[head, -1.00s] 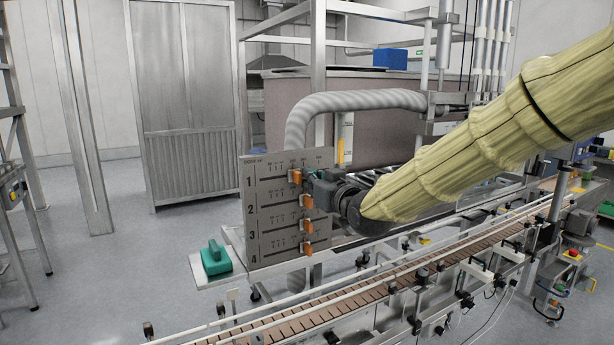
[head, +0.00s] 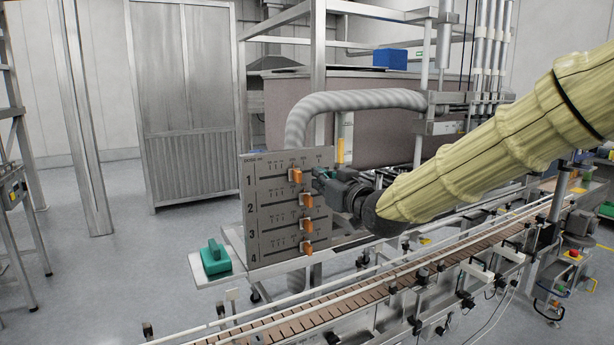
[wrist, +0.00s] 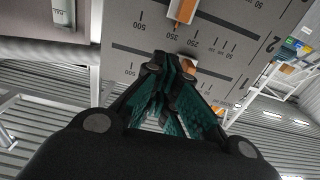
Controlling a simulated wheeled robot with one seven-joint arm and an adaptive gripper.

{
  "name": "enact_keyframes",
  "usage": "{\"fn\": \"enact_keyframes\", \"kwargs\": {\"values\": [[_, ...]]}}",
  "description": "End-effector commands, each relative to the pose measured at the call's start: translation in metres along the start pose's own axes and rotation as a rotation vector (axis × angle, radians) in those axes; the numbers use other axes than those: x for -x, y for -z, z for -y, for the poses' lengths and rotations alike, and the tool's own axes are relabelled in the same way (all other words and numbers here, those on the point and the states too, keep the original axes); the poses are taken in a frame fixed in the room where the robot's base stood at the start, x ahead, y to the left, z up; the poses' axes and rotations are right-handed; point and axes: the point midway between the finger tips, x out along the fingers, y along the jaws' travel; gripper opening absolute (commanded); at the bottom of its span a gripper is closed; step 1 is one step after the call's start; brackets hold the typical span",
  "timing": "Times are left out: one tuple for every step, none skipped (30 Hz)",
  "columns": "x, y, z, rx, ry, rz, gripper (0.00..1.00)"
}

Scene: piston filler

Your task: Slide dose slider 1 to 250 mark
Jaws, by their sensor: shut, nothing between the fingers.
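Dose slider 1 (head: 295,175) is the orange knob in the top row of the grey dose panel (head: 262,215). In the head view it sits about under the 250 label, a little left of the three orange knobs below. My gripper (head: 317,173) is shut and empty, just right of slider 1, with a small gap showing between them. In the wrist view my gripper (wrist: 172,62) points at the panel (wrist: 115,25), which appears upside down. An orange knob (wrist: 189,64), apparently slider 1, is partly hidden behind the fingertips, so its exact mark is unclear there.
Slider 2 (head: 306,201), slider 3 (head: 305,225) and slider 4 (head: 307,248) sit close below. A teal block with a handle (head: 215,259) rests on the plate left of the panel. A conveyor (head: 380,293) runs in front. A corrugated hose (head: 345,101) arches behind.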

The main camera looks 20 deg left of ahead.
Motion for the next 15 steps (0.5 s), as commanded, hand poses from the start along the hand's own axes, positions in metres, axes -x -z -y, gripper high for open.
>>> {"fn": "enact_keyframes", "kwargs": {"values": [[0.004, 0.000, 0.000, 0.001, 0.000, -0.001, 0.00], [0.006, 0.000, 0.000, 0.001, 0.000, -0.001, 0.00], [0.009, -0.001, 0.000, 0.001, 0.000, -0.001, 0.00], [0.012, -0.001, 0.000, 0.001, 0.000, 0.000, 0.00], [0.014, -0.001, 0.000, 0.000, 0.000, 0.000, 0.00], [0.017, -0.001, 0.000, 0.000, 0.000, 0.000, 0.00], [0.019, -0.001, 0.000, 0.000, 0.000, -0.001, 0.00], [0.021, 0.000, 0.000, 0.000, 0.000, -0.001, 0.00], [0.025, -0.001, 0.000, 0.001, 0.000, 0.000, 0.00], [0.027, -0.001, 0.000, 0.001, 0.000, 0.000, 0.00], [0.029, -0.001, 0.000, 0.001, 0.000, 0.000, 0.00], [0.032, -0.001, 0.000, 0.001, 0.000, 0.000, 0.00], [0.034, 0.000, 0.000, 0.001, 0.000, 0.000, 0.00], [0.036, 0.000, 0.000, 0.001, 0.000, 0.000, 0.00], [0.040, -0.001, 0.000, 0.001, 0.000, 0.000, 0.00]]}}
